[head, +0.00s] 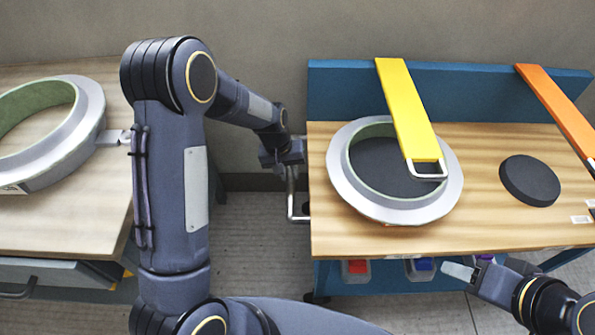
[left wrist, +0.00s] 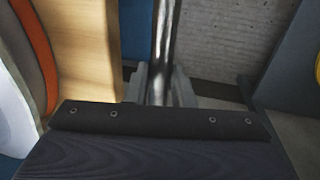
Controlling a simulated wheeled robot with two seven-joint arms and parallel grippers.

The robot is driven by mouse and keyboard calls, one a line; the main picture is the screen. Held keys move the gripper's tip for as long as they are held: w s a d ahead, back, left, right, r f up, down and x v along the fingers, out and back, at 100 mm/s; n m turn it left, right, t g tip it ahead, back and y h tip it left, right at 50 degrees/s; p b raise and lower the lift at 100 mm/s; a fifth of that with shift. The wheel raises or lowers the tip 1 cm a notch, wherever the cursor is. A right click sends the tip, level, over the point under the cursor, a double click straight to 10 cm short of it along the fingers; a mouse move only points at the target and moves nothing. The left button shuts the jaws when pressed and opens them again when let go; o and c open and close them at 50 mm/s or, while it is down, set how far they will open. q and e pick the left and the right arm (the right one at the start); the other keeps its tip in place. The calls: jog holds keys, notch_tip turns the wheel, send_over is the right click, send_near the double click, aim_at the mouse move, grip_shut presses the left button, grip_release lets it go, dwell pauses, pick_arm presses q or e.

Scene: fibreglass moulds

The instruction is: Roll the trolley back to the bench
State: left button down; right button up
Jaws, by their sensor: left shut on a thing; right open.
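The trolley (head: 480,235) stands on the right, with a wooden top, a blue back panel and a metal handle (head: 291,205) on its left side. My left gripper (head: 290,165) is shut on this handle. In the left wrist view the shiny handle bar (left wrist: 164,45) runs up between the fingers (left wrist: 160,88). The bench (head: 85,225), with a pale wooden top, is at the left, and a floor gap separates it from the trolley. My right gripper (head: 468,270) is open and empty in front of the trolley's front edge. Most of the trolley's wheels are hidden.
A grey ring mould (head: 345,185), a black disc (head: 530,181), a yellow bar (head: 405,105) and an orange bar (head: 555,105) are on the trolley. Red and blue bins (head: 420,268) sit below its top. Another ring mould (head: 85,135) lies on the bench. Bare floor (head: 250,240) shows between them.

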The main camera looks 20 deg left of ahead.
pick_arm(q)
jog(key=s+a, duration=0.2)
jog(key=a, duration=0.7)
jog(key=s+a+b, duration=0.1)
jog(key=s+a, duration=0.2)
jog(key=a, duration=0.7)
jog(key=shift+s+a, duration=0.15)
jog(key=shift+s, duration=0.15)
jog(key=shift+a, duration=0.1)
jog(key=c, duration=1.3)
grip_release()
jog(key=shift+o, duration=0.2)
notch_tip(320, 180, up, 8)
jog(key=a+p, duration=0.1)
jog(key=shift+s+a+f+p, duration=0.15)
jog(key=shift+s+a+p, duration=0.05)
jog(key=shift+p, duration=0.1)
